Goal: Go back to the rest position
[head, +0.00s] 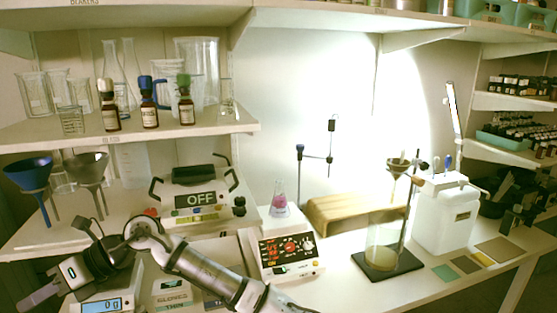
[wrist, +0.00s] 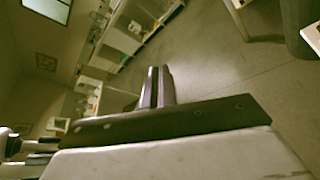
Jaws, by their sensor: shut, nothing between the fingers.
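My gripper (head: 28,302) is at the lower left of the head view, pointing down and left in front of the bench. In the wrist view its two dark fingers (wrist: 158,86) are together, with nothing between them. My arm is folded low across the front of the bench. Three brown bottles stand upright in a row on the left shelf: one with a white cap (head: 110,118), one with a blue cap (head: 149,115) and one with a green cap (head: 185,112). The gripper is well below them and apart from them.
A scale (head: 103,304) reading 0 g lies close to my gripper. A device marked OFF (head: 195,200), a hotplate (head: 288,255) with a flask (head: 279,198), and a white container (head: 446,220) stand on the bench. The wrist view shows open floor (wrist: 215,70) beyond the fingers.

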